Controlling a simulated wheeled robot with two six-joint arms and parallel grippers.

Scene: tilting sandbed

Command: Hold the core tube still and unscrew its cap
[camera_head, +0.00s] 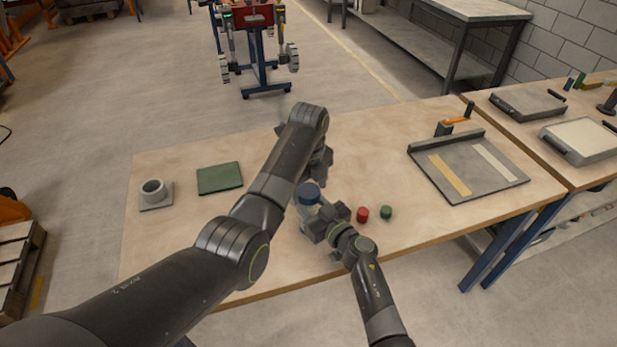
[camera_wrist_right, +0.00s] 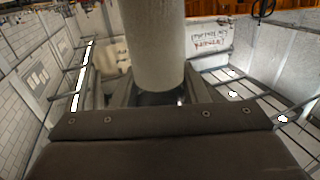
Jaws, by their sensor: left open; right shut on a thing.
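The core tube is pale and stands upright near the table's front edge, with a blue cap (camera_head: 309,192) on top. Most of the tube is hidden in the head view; in the right wrist view the pale tube (camera_wrist_right: 153,45) rises between the jaws. My right gripper (camera_head: 316,217) is shut on the tube below the cap. My left gripper (camera_head: 317,172) is open, pointing down just behind and above the cap, partly hidden by its own arm. I cannot tell whether its fingers touch the cap.
A red cap-like cylinder (camera_head: 362,214) and a green one (camera_head: 386,212) stand right of the tube. A green mat (camera_head: 219,178) and a grey round holder (camera_head: 153,191) lie at the left. A grey tray (camera_head: 497,186) with two strips is at the right. Table between is clear.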

